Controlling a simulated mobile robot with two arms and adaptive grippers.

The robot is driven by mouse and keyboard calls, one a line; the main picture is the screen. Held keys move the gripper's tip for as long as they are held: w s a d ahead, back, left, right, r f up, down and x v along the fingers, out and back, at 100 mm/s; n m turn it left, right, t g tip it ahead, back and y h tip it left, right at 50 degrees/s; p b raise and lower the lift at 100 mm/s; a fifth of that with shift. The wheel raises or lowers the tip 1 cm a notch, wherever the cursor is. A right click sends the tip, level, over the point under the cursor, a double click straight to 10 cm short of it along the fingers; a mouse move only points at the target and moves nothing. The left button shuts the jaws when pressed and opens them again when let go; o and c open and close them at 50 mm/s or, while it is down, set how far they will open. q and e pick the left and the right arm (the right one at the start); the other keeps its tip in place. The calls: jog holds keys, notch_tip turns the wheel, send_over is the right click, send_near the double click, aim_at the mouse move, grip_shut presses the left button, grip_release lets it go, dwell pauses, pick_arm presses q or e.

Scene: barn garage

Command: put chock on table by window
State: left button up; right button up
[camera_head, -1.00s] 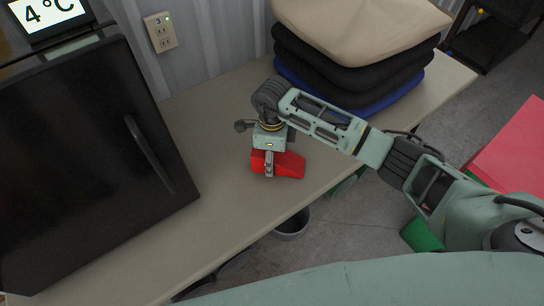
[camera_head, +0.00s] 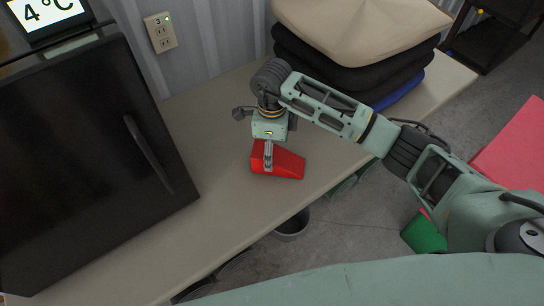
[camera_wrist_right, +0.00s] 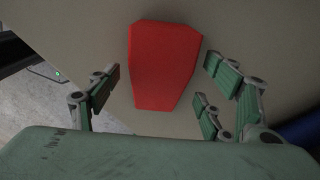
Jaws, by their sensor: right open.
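The chock is a red wedge (camera_head: 284,163) lying on the beige table (camera_head: 215,215), between the black fridge and the stack of cushions. My right gripper (camera_head: 268,158) is just above the chock, pointing down, with its fingers over the chock's left part. In the right wrist view the chock (camera_wrist_right: 162,65) lies ahead between the spread green fingers, and none is seen closed on it. My right gripper (camera_wrist_right: 155,95) is open and empty. My left gripper is not in view. No window shows in these frames.
A black mini fridge (camera_head: 85,165) stands at the left of the table. Stacked cushions (camera_head: 355,45) fill the back right. A wall outlet (camera_head: 160,32) is behind. A dark bin (camera_head: 293,225) is below the front edge. The table's front middle is clear.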

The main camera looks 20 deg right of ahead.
notch_tip(320, 180, up, 8)
jog(key=shift+f+b, duration=0.15)
jog(key=shift+b, duration=0.15)
dwell(0.4)
